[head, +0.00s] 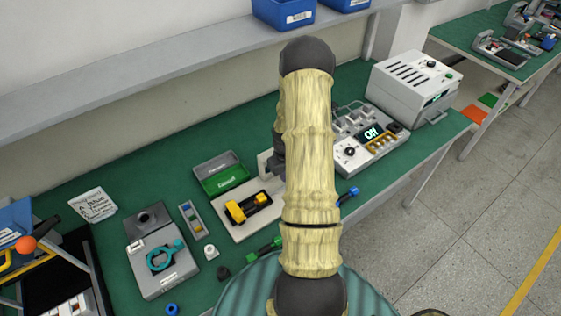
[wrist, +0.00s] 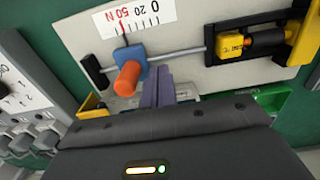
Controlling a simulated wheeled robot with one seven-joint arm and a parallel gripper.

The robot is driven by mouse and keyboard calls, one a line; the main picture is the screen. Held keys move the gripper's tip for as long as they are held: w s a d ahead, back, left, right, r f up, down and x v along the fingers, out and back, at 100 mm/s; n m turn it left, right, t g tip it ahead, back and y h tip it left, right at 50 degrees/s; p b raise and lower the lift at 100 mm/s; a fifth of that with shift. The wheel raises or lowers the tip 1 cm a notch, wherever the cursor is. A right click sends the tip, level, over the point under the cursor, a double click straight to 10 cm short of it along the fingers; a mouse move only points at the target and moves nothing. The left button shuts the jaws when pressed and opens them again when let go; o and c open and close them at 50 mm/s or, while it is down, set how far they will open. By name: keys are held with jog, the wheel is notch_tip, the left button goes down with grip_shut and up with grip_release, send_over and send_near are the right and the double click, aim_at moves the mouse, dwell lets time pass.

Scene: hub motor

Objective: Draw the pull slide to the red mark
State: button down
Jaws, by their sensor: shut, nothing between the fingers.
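In the wrist view a blue slide block (wrist: 131,54) with an orange knob (wrist: 127,79) sits on a thin metal rod (wrist: 180,54). A white scale (wrist: 120,17) marked 0, 20 and 50 N lies behind it, with a red mark (wrist: 126,29) by the 50. The blue block appears roughly in line with the red mark. My gripper (wrist: 157,84) is shut and empty, just right of the knob; I cannot tell whether they touch. In the head view my arm hides the slide and most of the gripper.
A yellow block (wrist: 229,45) with a black cylinder is at the rod's right end. It also shows in the head view (head: 244,206).

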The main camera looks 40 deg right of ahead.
notch_tip(320, 180, up, 6)
jog(key=p, duration=0.4)
dwell(0.4)
dwell(0.4)
jog(key=a+r+t, duration=0.1)
jog(key=a+r, duration=1.2)
jog(key=r, duration=0.1)
jog(key=s+a+r+t, duration=0.1)
jog(key=s+a+r, duration=0.7)
jog(key=a, duration=0.4)
jog(key=shift+s+a+r+n+t, duration=0.2)
jog(key=shift+s+a+n+t, duration=0.1)
jog(key=shift+s, duration=0.35)
jog(key=shift+w, duration=0.1)
